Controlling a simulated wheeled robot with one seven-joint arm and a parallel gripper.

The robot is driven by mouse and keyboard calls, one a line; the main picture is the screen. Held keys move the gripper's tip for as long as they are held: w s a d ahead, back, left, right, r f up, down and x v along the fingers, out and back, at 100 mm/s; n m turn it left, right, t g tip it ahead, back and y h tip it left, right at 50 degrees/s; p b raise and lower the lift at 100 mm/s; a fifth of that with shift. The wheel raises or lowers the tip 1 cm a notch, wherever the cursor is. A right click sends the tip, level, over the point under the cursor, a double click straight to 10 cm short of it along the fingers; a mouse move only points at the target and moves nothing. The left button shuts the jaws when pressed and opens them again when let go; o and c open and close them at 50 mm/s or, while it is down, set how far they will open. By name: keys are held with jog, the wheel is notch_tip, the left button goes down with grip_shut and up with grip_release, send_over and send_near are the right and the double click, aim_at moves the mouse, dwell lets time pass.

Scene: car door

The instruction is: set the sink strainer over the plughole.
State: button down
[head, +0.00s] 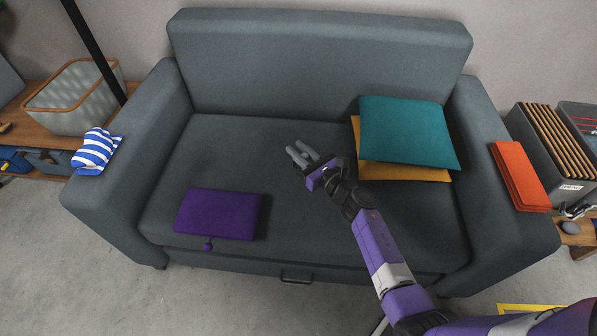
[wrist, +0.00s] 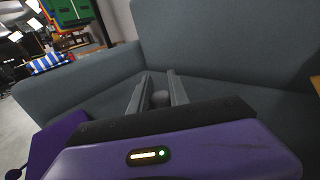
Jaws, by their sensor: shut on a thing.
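My gripper (head: 296,149) is above the middle of the grey sofa seat, left of the cushions. In the wrist view its two grey fingers (wrist: 159,75) are a little apart and shut on a small, rounded dark grey object (wrist: 160,98). Only part of that object shows, and I cannot tell what it is. I see no sink, plughole or recognisable sink strainer in either view.
The sofa (head: 240,140) has a purple pouch (head: 217,214) at its front left. A teal cushion (head: 405,130) lies on a mustard one (head: 400,172) at right. A striped cloth (head: 96,151) and orange cloth (head: 519,176) lie on the armrests. The seat's middle is clear.

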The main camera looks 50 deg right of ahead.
jog(key=shift+f+b, duration=1.4)
jog(key=shift+f, duration=1.85)
jog(key=shift+f, duration=0.1)
jog(key=shift+f, duration=0.15)
jog(key=c, duration=1.2)
grip_release()
jog(key=shift+c, duration=0.2)
jog(key=shift+r, duration=0.2)
